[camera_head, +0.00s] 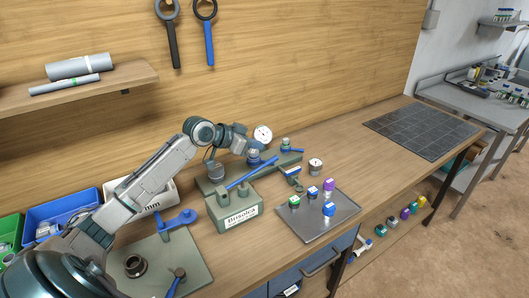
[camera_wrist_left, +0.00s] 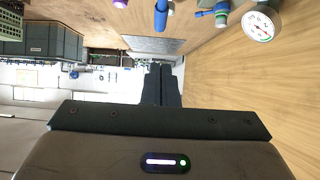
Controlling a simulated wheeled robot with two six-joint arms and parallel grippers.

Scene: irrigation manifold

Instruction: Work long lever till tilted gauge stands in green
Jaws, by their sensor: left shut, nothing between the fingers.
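The long blue lever (camera_head: 252,172) slants up to the right over the green-grey manifold block (camera_head: 240,208) labelled "Brisolca". A white round gauge (camera_head: 263,135) stands tilted at the back of the manifold. It also shows in the left wrist view (camera_wrist_left: 262,25), with a green and a red mark on its dial; its needle is too small to read. My left gripper (camera_head: 246,143) is beside this gauge, above the lever and apart from it. Its dark fingers (camera_wrist_left: 161,85) are shut with nothing between them. My right gripper is in neither view.
A second gauge (camera_head: 315,166) stands to the right. A short blue valve handle (camera_head: 292,150) is behind. A metal tray (camera_head: 318,226) holds several coloured-cap parts. A blue bin (camera_head: 62,212) and a mat (camera_head: 150,262) lie left. The bench is clear toward the dark grid mat (camera_head: 422,129).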

